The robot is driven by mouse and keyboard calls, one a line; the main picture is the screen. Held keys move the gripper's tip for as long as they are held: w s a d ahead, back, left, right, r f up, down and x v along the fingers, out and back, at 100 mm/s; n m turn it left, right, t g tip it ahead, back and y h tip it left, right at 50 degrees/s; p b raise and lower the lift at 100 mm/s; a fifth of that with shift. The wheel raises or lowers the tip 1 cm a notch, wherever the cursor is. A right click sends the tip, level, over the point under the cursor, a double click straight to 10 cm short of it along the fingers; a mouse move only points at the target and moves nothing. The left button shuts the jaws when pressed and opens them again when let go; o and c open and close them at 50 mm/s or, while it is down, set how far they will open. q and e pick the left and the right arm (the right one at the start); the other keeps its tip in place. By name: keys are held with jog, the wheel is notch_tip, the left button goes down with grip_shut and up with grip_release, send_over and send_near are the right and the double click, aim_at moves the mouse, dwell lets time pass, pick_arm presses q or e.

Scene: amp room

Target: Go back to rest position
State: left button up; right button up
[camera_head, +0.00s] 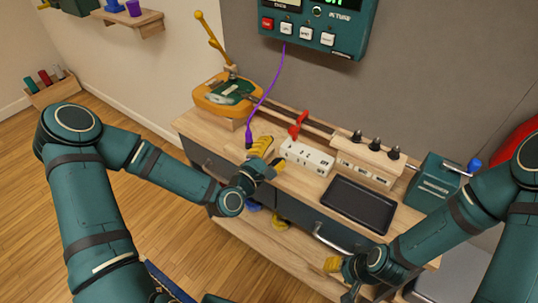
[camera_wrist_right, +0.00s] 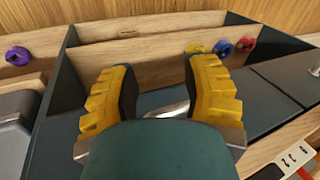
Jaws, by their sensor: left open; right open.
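My left gripper (camera_head: 271,156) has yellow fingers and is open. My right gripper (camera_head: 340,267) is low at the bench's front, below the metal handle (camera_head: 330,240) of a dark drawer. In the right wrist view its two yellow fingers (camera_wrist_right: 160,90) are spread apart, with part of a metal handle (camera_wrist_right: 172,110) showing between them. I see nothing held in either gripper.
A black tray (camera_head: 358,204) and a teal box (camera_head: 434,181) stand on the bench's right. A yellow device (camera_head: 228,96) stands at its back left. A purple cable (camera_head: 267,89) hangs from the wall panel (camera_head: 317,27). Wooden floor (camera_head: 150,222) is open at left.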

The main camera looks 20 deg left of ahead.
pick_arm(q)
jog(key=shift+v, duration=0.95)
jog(key=shift+d+f, duration=0.1)
jog(key=s+d+f+m+g, duration=0.1)
jog(key=f, duration=0.1)
jog(key=d+f+m+g, duration=0.2)
jog(key=s+d+f+m+g+h, duration=0.1)
jog(key=f+m, duration=0.1)
jog(key=shift+s+d+f, duration=0.2)
jog(key=shift+s, duration=0.1)
jog(key=s+f+m+g+y, duration=0.2)
jog(key=s+f+m+g, duration=0.9)
jog(key=s+f+m, duration=0.2)
jog(key=shift+s+d+m+g+y, duration=0.35)
jog(key=shift+s+m, duration=0.45)
jog(key=shift+s, duration=0.3)
